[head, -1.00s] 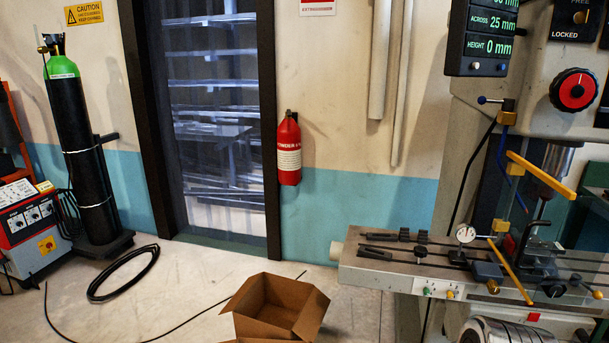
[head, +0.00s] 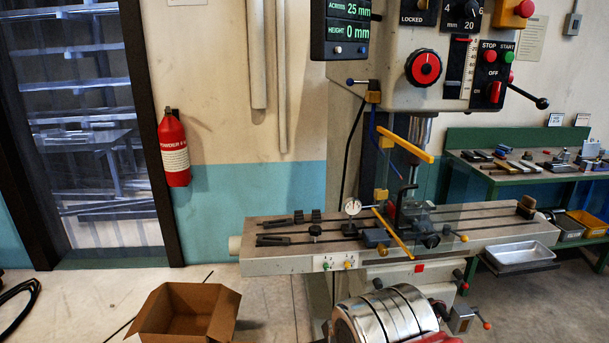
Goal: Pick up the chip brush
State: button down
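I cannot make out the chip brush for certain. A small brown and dark object (head: 527,205) stands at the right end of the milling machine's table (head: 280,262); it is too small to tell whether it is the brush. My gripper is not in view.
The milling machine's head (head: 445,62) overhangs its table, which bears clamps, a dial gauge (head: 351,206) and a yellow bar (head: 392,233). A ribbed silver cylinder (head: 385,318) is in front. An open cardboard box (head: 187,312) is on the floor at left. A green bench (head: 462,178) with tools is at right.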

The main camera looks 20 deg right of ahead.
aim_at(525, 208)
jog(key=z, duration=2.65)
